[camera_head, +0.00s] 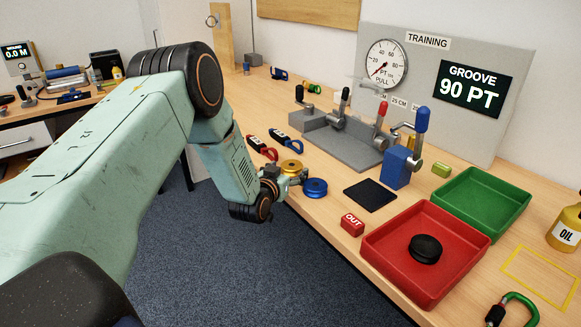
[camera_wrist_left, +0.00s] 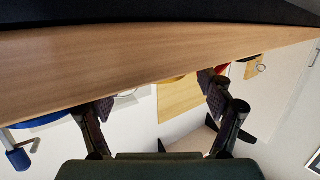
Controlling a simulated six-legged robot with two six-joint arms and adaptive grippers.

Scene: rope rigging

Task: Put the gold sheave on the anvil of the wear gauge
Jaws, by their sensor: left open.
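The gold sheave (camera_head: 291,167) lies near the front edge of the wooden bench, beside a blue sheave (camera_head: 315,187). My left gripper (camera_head: 298,180) is open at the bench edge, close to the gold sheave and partly in front of it. I cannot tell whether they touch. In the left wrist view the two fingers (camera_wrist_left: 158,98) are spread with nothing clearly held between them. A blue block with a blue-handled lever (camera_head: 397,166) stands under the GROOVE display (camera_head: 469,90). I cannot tell which surface is the anvil. My right gripper is not in view.
A black pad (camera_head: 370,195) lies right of the sheaves. A red tray (camera_head: 385,247) holds a black sheave (camera_head: 425,249); a green tray (camera_head: 482,192) stands behind. A grey fixture with levers (camera_head: 340,135) stands at the back. Red and blue tagged shackles lie behind the gold sheave.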

